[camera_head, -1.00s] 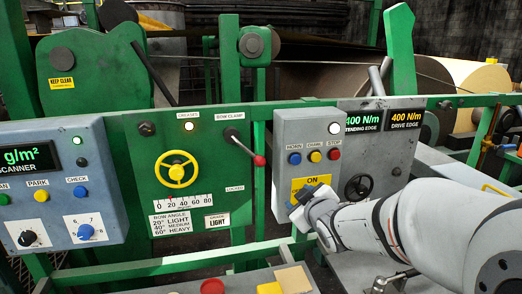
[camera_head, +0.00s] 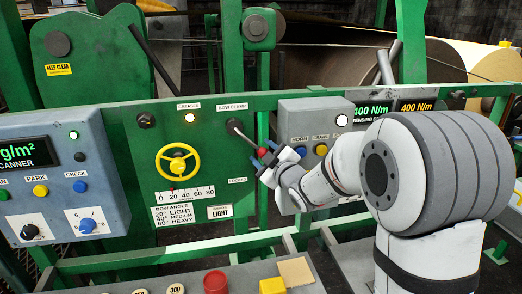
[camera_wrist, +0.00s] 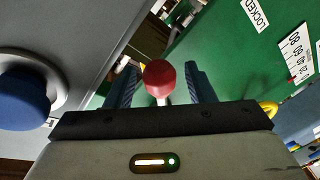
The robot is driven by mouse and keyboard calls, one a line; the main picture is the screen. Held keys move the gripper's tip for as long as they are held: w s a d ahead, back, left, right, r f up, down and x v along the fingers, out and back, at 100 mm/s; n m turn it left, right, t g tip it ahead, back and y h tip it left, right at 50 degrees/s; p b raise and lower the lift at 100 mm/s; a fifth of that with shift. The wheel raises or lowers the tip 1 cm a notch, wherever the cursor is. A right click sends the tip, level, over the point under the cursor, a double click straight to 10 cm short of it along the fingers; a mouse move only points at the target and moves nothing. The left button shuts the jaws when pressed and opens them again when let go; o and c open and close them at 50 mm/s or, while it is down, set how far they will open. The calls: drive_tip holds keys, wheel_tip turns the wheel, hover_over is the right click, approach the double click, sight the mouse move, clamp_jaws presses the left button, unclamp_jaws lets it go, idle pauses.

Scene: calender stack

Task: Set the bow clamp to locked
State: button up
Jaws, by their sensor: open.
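The bow clamp is a lever with a grey pivot (camera_head: 235,126) on the green panel. Its thin rod slants down and right to a red knob (camera_head: 262,153). The label BOW CLAMP is above it, and the LOCKED label (camera_head: 237,181) is below it; that label also shows in the wrist view (camera_wrist: 254,15). My gripper (camera_head: 270,166) is at the knob. In the wrist view the red knob (camera_wrist: 160,77) lies between the two open blue fingers, with a gap visible on each side. My arm covers part of the grey button box.
A grey box (camera_head: 312,111) with blue and yellow buttons stands close right of my gripper. A large blue button (camera_wrist: 24,98) is near in the wrist view. A yellow handwheel (camera_head: 178,162) is left of the lever. A green rail (camera_head: 170,247) runs below.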

drive_tip(key=shift+w+a, duration=0.15)
drive_tip(key=shift+w, duration=0.05)
clamp_jaws()
idle(0.5)
